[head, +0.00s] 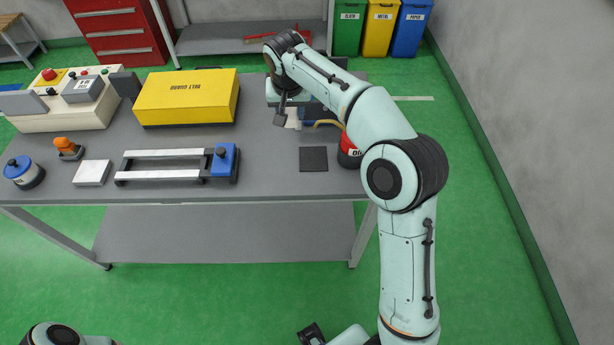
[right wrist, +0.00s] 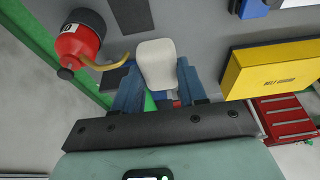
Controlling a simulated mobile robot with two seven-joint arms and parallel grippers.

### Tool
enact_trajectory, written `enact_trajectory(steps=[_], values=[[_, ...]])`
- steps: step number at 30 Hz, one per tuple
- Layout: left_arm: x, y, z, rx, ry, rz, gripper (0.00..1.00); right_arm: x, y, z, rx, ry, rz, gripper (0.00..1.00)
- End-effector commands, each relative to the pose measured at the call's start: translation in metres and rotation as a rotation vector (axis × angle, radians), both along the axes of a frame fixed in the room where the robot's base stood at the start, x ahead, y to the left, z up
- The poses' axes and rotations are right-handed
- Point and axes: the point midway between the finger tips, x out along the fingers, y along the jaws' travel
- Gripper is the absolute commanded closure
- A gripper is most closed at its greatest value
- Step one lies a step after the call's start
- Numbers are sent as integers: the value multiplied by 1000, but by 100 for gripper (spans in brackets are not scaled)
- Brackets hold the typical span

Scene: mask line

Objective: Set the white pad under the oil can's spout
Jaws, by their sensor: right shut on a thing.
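The white pad (right wrist: 156,64) is held between the fingers of my right gripper (right wrist: 157,88) in the right wrist view. In the head view the pad (head: 292,118) shows partly beside my right gripper (head: 284,116), over the back right of the table. The red oil can (head: 348,152) stands at the table's right, partly hidden by my right arm. Its tan spout (head: 326,123) points left towards the pad. In the right wrist view, the oil can (right wrist: 77,45) and spout (right wrist: 104,66) lie left of the pad. I cannot tell the pad's height above the table.
A dark square mat (head: 313,158) lies left of the can, nearer the front. A yellow box (head: 187,97), a rail fixture with a blue block (head: 223,160), a white block (head: 92,172) and a control console (head: 70,100) stand further left.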

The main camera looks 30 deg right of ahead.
Motion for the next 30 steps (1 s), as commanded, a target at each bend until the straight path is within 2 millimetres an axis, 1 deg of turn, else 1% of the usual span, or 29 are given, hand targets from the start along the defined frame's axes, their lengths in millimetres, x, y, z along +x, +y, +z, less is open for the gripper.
enact_trajectory(steps=[2, 5, 8, 12, 15, 18, 21, 26, 29, 30], values=[[0, 0, 0, 0, 0, 0, 57, 0, -1, 0, 0, 1, -2, 92], [-1, 0, -3, 1, 2, 0, 57, -1, -2, -9, 0, 3, -5, 92], [-5, 0, -10, 1, 5, 0, 57, -1, -2, -31, 0, 6, -3, 92], [-8, 0, -19, 0, 9, 0, 57, -2, -2, -69, 0, 7, -3, 92], [-10, 0, -23, 1, 11, 0, 57, -2, -2, -96, 1, 8, -4, 92], [-12, 0, -26, 0, 12, 0, 57, -1, -2, -118, 0, 6, -3, 92], [-12, 0, -27, 0, 13, 0, 57, 0, -2, -133, 0, 4, -4, 92], [-12, 0, -28, 0, 14, 1, 57, 0, -2, -144, 0, 1, -3, 92], [-13, 0, -29, 0, 15, 0, 57, 0, -2, -158, 1, 4, -5, 92], [-13, 0, -30, 0, 15, 0, 57, 0, -2, -166, 0, 4, -4, 92]])
